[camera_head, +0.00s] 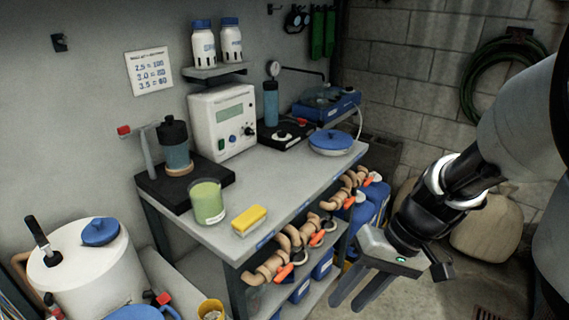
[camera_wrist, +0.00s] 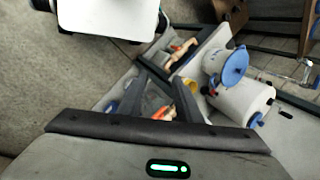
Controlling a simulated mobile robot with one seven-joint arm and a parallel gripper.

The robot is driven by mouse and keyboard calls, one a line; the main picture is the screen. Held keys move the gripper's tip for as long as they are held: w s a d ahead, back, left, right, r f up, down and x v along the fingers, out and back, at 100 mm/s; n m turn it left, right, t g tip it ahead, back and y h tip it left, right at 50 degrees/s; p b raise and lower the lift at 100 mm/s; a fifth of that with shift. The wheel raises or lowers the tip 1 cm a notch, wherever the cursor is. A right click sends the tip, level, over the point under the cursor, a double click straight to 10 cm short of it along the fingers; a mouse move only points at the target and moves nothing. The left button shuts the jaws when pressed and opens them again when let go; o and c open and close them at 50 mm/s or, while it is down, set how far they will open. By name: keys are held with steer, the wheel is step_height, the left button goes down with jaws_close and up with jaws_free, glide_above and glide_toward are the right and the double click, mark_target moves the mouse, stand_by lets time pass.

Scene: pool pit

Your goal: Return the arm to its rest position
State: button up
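The wrist view shows the gripper (camera_wrist: 158,82) from behind, with the fingers in front of the bench's lower shelf area. The arm reaches in from the right edge. No finger visibly touches anything.
The bench holds a green cup (camera_head: 208,202), yellow sponge (camera_head: 249,220), white meter (camera_head: 222,120) and blue-lidded dish (camera_head: 331,142). Pipes with orange-handled valves (camera_head: 284,271) line its front. A white drum (camera_head: 90,270) stands left. A tan sack (camera_head: 487,232) lies behind my arm.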

steer(key=s+d+r+t+h+p, duration=0.1)
steer(key=s+r+t+h+p, duration=0.1)
steer(key=r+p, duration=0.6)
steer(key=s+r+t+h+p, duration=0.2)
steer(key=r+p, duration=0.6)
steer(key=r, duration=1.4)
steer(key=shift+d+r+m+t+h+p, duration=0.35)
steer(key=shift+t+h, duration=0.25)
steer(key=shift+t, duration=0.6)
steer(key=shift+f, duration=0.1)
steer(key=shift+c, duration=0.2)
